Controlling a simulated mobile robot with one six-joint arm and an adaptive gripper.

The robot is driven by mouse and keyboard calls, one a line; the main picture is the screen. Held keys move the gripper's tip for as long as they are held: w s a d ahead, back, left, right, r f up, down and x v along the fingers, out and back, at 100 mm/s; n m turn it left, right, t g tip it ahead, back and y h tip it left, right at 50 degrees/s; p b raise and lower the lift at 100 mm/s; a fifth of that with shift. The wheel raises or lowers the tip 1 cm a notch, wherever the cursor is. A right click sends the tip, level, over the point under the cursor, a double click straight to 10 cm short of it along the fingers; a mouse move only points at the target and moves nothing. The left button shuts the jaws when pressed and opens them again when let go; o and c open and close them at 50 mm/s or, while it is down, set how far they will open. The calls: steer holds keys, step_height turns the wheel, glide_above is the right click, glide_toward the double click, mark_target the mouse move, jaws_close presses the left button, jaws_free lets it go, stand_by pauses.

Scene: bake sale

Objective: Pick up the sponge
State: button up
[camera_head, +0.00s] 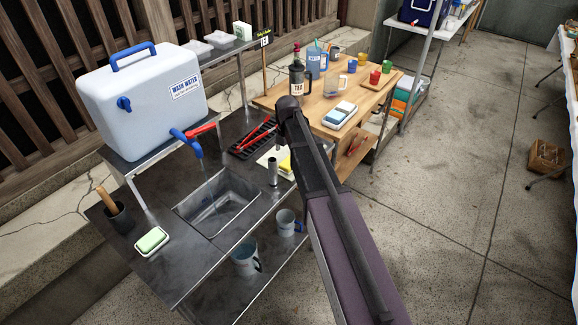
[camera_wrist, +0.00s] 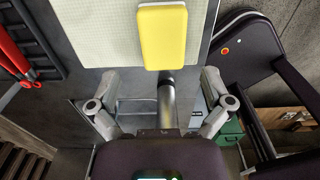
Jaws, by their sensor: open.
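A yellow sponge (camera_wrist: 162,38) lies flat on a pale mat (camera_wrist: 105,35) in the upper middle of the wrist view. In the head view, part of the yellow sponge (camera_head: 285,163) shows beside my arm, right of the sink. My gripper (camera_wrist: 160,102) is open and empty in the wrist view, with its two fingers spread wide. The sponge appears beyond the fingertips and apart from them. In the head view my arm hides the gripper's fingers.
A grey metal cylinder (camera_wrist: 167,100) shows between the fingers; it also stands near the sink (camera_head: 272,172). A dark rack with red-handled tools (camera_head: 252,140) is left of the mat. A green-topped block in a dish (camera_head: 152,240) lies at the counter's front left.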

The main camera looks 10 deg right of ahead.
mark_target(288, 163)
steer(key=shift+f, duration=0.15)
step_height(288, 163, down, 5)
steer(key=b, duration=0.5)
steer(key=shift+s+d, duration=0.1)
steer(key=shift+s, duration=0.05)
stand_by(0.6)
steer(key=c, duration=0.8)
